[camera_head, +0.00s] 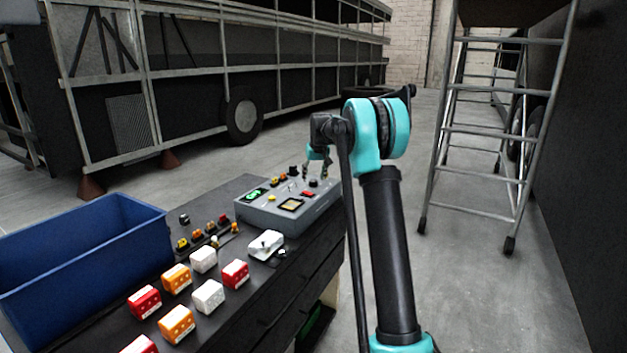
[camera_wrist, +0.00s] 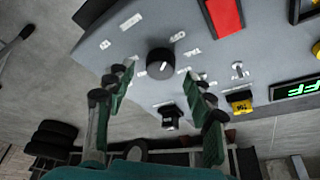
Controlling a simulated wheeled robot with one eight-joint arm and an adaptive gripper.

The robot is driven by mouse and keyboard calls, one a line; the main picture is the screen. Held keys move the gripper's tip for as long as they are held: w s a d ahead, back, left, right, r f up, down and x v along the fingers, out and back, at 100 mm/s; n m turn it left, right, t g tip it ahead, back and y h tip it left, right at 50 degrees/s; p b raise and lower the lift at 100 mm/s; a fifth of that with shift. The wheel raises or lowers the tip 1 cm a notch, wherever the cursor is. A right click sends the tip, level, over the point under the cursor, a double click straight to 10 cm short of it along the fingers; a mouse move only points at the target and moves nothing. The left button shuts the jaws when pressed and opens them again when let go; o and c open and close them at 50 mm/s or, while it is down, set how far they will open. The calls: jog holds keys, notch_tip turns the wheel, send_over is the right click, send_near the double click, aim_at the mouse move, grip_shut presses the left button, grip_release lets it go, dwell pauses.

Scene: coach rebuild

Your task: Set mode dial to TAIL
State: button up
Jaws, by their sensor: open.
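The mode dial (camera_wrist: 160,63) is a round black knob with a white pointer mark, on the sloped face of the grey control box (camera_head: 270,216). My gripper (camera_wrist: 159,72) is open, with one green-padded finger on each side of the dial in the picture. I cannot tell whether either finger touches it. In the head view my gripper (camera_head: 316,168) hangs over the right end of the box, partly hiding that area.
Near the dial are a red panel (camera_wrist: 224,14), a black knob (camera_wrist: 170,116), a yellow switch (camera_wrist: 239,103) and a lit green display (camera_wrist: 296,89). Red, orange and white blocks and a blue bin (camera_head: 90,255) share the bench. A ladder (camera_head: 490,130) stands right.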

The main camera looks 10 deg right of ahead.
jog(key=shift+x, duration=0.95)
jog(key=c, duration=1.2)
